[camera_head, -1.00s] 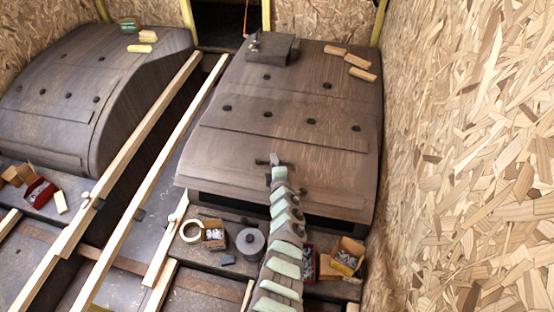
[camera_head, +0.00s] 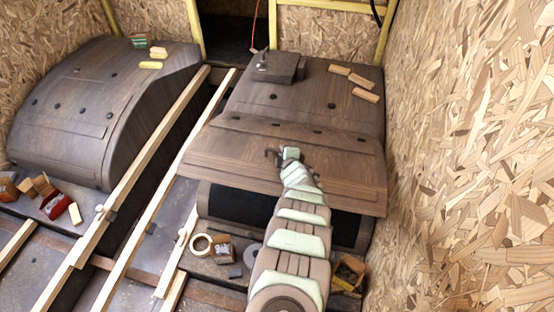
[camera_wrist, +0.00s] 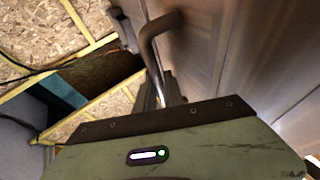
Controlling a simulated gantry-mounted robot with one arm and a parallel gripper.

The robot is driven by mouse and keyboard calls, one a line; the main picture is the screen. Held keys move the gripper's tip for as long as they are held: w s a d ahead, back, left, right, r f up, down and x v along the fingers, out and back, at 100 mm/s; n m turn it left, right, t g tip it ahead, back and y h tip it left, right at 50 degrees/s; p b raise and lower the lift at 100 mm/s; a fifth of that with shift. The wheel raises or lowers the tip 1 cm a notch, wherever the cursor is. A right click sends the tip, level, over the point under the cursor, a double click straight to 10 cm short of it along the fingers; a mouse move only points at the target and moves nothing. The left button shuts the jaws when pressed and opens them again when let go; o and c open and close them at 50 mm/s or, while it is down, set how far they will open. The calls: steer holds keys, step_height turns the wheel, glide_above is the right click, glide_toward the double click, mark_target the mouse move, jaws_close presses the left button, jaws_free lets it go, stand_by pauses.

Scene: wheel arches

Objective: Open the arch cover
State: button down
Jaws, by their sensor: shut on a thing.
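The arch cover (camera_head: 230,155) is the brown wood-grain front flap of the right wheel arch (camera_head: 315,95). It stands tilted up along its far edge, with its near edge raised over a dark opening (camera_head: 235,206). My gripper (camera_head: 276,155) is at the middle of the flap, and my arm hides part of the flap and opening. In the wrist view a bent metal handle (camera_wrist: 152,42) runs down to my gripper (camera_wrist: 168,90), which is shut on it. The fingertips are partly hidden in both views.
A dark block (camera_head: 278,66) and several wood pieces (camera_head: 365,95) lie on top of the arch. A tape roll (camera_head: 200,244) and small boxes (camera_head: 222,250) sit below the opening. Long timber beams (camera_head: 140,165) run at the left. A chipboard wall (camera_head: 470,150) stands close at the right.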

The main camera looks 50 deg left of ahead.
steer(key=shift+w+a+r, duration=0.25)
steer(key=shift+w+r, duration=0.05)
steer(key=shift+r, duration=0.4)
steer(key=shift+w+a+r, duration=0.2)
steer(key=shift+w+r, duration=0.1)
steer(key=shift+r, duration=0.35)
steer(key=c, duration=1.7)
jaws_free()
steer(key=shift+w, duration=0.1)
steer(key=shift+c, duration=0.2)
steer(key=shift+r, duration=0.1)
steer(key=shift+s+d+r+p, duration=0.2)
steer(key=shift+s+d+p, duration=0.05)
steer(key=shift+p, duration=0.25)
steer(key=p+v, duration=0.7)
steer(key=v, duration=0.3)
